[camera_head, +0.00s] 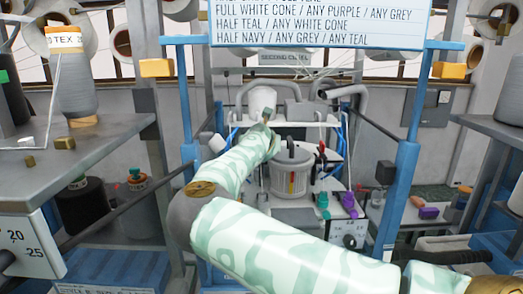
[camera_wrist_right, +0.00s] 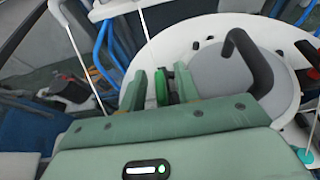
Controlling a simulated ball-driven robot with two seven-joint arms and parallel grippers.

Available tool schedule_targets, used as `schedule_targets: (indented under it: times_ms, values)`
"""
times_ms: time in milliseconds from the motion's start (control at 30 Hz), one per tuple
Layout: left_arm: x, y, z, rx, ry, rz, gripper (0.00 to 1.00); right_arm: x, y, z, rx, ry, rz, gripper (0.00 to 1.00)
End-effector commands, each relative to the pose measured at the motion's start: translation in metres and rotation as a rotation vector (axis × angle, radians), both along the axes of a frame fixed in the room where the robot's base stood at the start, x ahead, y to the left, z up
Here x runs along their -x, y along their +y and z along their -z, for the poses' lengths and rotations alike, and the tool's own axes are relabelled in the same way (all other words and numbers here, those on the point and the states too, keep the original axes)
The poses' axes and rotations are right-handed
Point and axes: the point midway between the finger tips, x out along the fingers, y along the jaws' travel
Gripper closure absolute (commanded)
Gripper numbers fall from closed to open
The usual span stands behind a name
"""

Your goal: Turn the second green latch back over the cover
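The round grey cover (camera_head: 293,156) with a dark arched handle sits on the pot in the middle of the machine. It also shows at the right in the wrist view (camera_wrist_right: 215,72). A bright green latch (camera_wrist_right: 162,86) stands at the cover's left edge in the wrist view. My right gripper (camera_wrist_right: 161,84) has its fingers apart on either side of this latch, with narrow gaps showing. In the head view my right arm reaches in from the lower right to the cover's left side; its fingers are too small to make out there. My left gripper is not in view.
Blue posts (camera_head: 403,190) frame the machine. Teal and purple pieces (camera_head: 348,200) stand on its front right. A grey shelf (camera_head: 80,150) with a cone (camera_head: 72,85) is at the left. White rods and blue tubes (camera_wrist_right: 105,50) are left of my right gripper.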

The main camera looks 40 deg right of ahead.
Motion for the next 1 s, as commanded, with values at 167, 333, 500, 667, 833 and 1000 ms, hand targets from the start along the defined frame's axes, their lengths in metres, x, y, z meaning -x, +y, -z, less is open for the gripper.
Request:
schedule_targets:
  times_ms: [167, 333, 500, 667, 833, 1000]
  values:
    - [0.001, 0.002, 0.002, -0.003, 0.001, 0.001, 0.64, -0.001, 0.001, 0.0, 0.001, -0.001, 0.0, 0.68]
    - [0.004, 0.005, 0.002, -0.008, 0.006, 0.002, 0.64, 0.0, 0.001, 0.0, 0.001, -0.001, 0.0, 0.71]
    - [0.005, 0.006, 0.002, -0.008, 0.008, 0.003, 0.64, 0.0, 0.001, 0.0, 0.0, 0.0, 0.0, 1.0]
    - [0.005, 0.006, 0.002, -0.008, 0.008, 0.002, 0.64, 0.0, 0.001, 0.0, 0.0, 0.0, -0.003, 1.0]
    - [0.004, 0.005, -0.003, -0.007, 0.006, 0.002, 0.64, 0.0, 0.0, -0.001, -0.002, 0.0, -0.036, 1.0]
    - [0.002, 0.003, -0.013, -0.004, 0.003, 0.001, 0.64, 0.001, -0.001, -0.002, -0.003, -0.001, -0.12, 1.0]
